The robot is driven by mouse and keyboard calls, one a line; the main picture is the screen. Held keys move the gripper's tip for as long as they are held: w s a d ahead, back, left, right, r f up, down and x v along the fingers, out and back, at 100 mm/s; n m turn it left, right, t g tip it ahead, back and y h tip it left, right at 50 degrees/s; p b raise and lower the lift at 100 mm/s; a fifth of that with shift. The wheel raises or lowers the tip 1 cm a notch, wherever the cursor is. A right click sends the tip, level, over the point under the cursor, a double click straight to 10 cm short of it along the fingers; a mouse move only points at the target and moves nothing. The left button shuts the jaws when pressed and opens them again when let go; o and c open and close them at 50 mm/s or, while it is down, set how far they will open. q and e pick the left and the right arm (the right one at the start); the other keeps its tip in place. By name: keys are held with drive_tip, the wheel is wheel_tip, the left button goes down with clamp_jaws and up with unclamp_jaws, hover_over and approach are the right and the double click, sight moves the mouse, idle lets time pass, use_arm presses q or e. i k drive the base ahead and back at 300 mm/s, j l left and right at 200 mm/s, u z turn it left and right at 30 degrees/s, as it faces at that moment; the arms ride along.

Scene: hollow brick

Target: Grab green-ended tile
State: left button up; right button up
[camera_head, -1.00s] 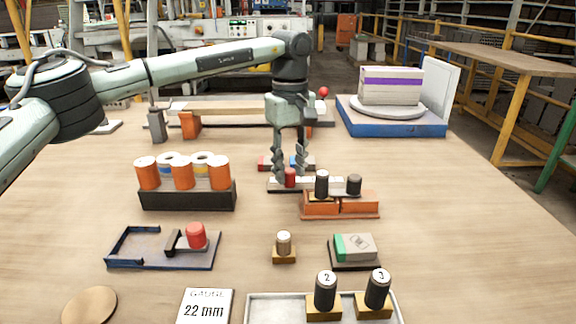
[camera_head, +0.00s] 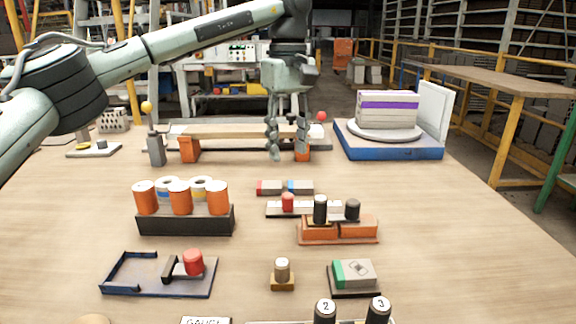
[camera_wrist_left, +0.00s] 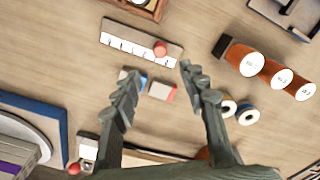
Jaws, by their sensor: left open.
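The green-ended tile (camera_head: 355,273) is a grey block with a green left end and a dark mark on top. It lies on a dark base at the front right of the table in the head view. I cannot make it out in the left wrist view. My left gripper (camera_head: 288,155) is open and empty, fingers pointing down, far behind the tile near the back of the table. In the left wrist view its open fingers (camera_wrist_left: 158,72) have a small bar with red and blue parts (camera_wrist_left: 152,88) below and between them. My right gripper is not in view.
A white scale strip with a red knob (camera_head: 280,207) and an orange holder with black-topped pegs (camera_head: 340,230) stand behind the tile. A brass-based peg (camera_head: 282,277) is left of it; numbered pegs (camera_head: 325,312) stand in front. A rack of orange rolls (camera_head: 185,218) is at left.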

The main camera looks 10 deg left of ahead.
sight(360, 272)
drive_tip(key=k, duration=1.5)
